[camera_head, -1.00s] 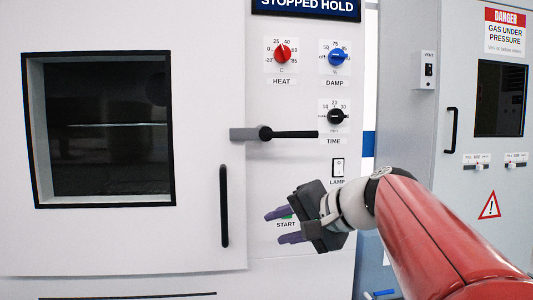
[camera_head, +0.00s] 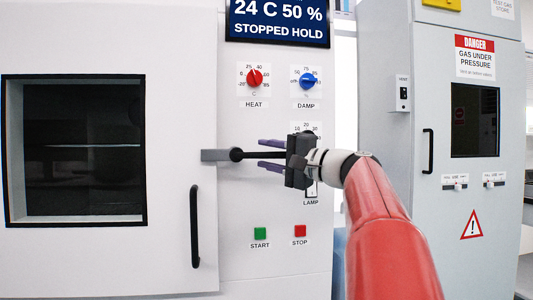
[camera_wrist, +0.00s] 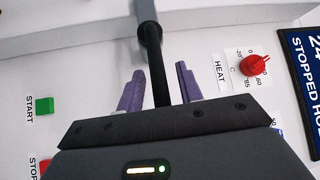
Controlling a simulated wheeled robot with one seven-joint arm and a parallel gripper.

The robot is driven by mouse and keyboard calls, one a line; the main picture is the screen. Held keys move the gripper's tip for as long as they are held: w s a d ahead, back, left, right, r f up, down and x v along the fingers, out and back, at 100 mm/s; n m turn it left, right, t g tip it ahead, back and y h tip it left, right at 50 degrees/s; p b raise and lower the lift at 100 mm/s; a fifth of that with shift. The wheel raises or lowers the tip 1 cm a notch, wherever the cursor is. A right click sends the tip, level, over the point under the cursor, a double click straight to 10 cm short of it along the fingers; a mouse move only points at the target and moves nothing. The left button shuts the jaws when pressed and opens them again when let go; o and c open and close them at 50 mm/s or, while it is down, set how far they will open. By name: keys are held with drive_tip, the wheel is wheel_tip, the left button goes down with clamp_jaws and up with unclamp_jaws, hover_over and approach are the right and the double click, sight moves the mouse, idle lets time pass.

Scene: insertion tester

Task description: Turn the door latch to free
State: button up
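The door latch (camera_head: 262,155) is a black horizontal handle. Its round pivot sits at the left end, beside a grey block (camera_head: 214,155) on the door edge. In the wrist view the latch handle (camera_wrist: 160,80) runs between my two purple fingers. My gripper (camera_head: 271,155) is open, one finger above the handle and one below it, with a visible gap on each side. The handle's right end is hidden behind my gripper's body. The door (camera_head: 180,120) looks closed, with a vertical black pull handle (camera_head: 195,226).
Above are the red HEAT knob (camera_head: 255,78) and blue DAMP knob (camera_head: 307,81). The TIME dial (camera_head: 305,130) is partly covered by my gripper. The green START button (camera_head: 260,233) and red STOP button (camera_head: 300,231) are below. A gas cabinet (camera_head: 440,200) stands at right.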

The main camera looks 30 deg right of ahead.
drive_tip(key=shift+w+a, duration=0.25)
drive_tip(key=shift+w, duration=0.05)
clamp_jaws()
idle(0.3)
